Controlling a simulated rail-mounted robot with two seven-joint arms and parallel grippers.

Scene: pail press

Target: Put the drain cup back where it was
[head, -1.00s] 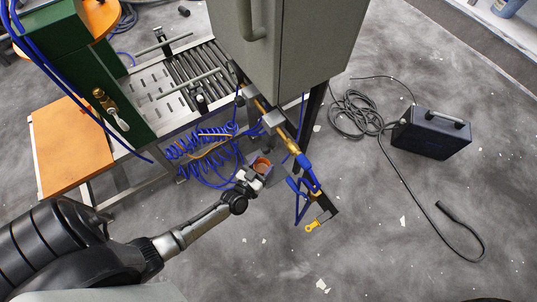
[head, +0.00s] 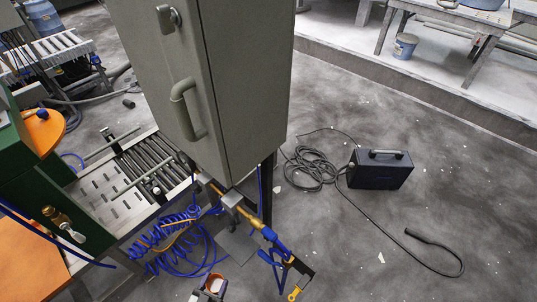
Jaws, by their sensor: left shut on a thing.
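The drain cup (head: 216,283), a small cup with an orange-brown inside, shows at the bottom edge of the head view. My left gripper (head: 206,292) is shut on it; the picture's edge cuts off most of the gripper and arm. The cup is below a flat grey plate (head: 238,247) under the cabinet, with a visible gap between them in the picture. What the gripper hides of the cup's side cannot be seen. My right gripper is not in view.
A tall grey cabinet (head: 240,90) stands above the plate. Blue coiled hoses (head: 165,240) hang to the left, and a brass and blue pipe with a yellow-ended lever (head: 294,293) sits to the right. A black box (head: 380,170) with cables lies on open floor.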

